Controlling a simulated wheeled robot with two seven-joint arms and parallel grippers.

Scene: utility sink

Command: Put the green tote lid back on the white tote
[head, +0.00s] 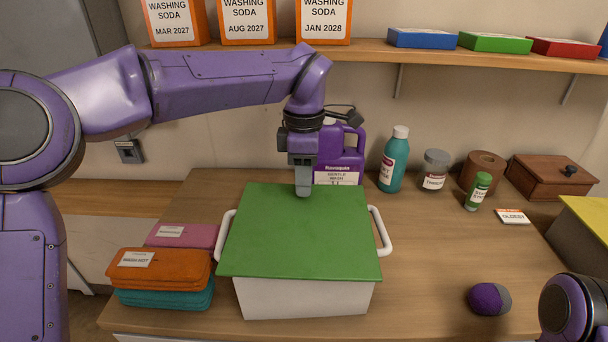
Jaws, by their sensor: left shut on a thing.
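The green tote lid (300,235) lies flat over the top of the white tote (305,298) and covers its opening. The tote's front wall and its two white side handles show. I cannot tell whether the lid is seated on the rim or just above it. My left gripper (303,192) points down at the middle of the lid's far edge and is shut on the lid there. Its fingertips are partly hidden from this angle. At the lower right, part of my right arm shows, but its gripper is out of view.
Folded orange cloths (160,270) and others are stacked left of the tote. A purple jug (345,150) stands behind the gripper, a teal bottle (394,165) right of it. A purple ball-like object (488,299) lies front right. Shelf boxes (247,20) are above.

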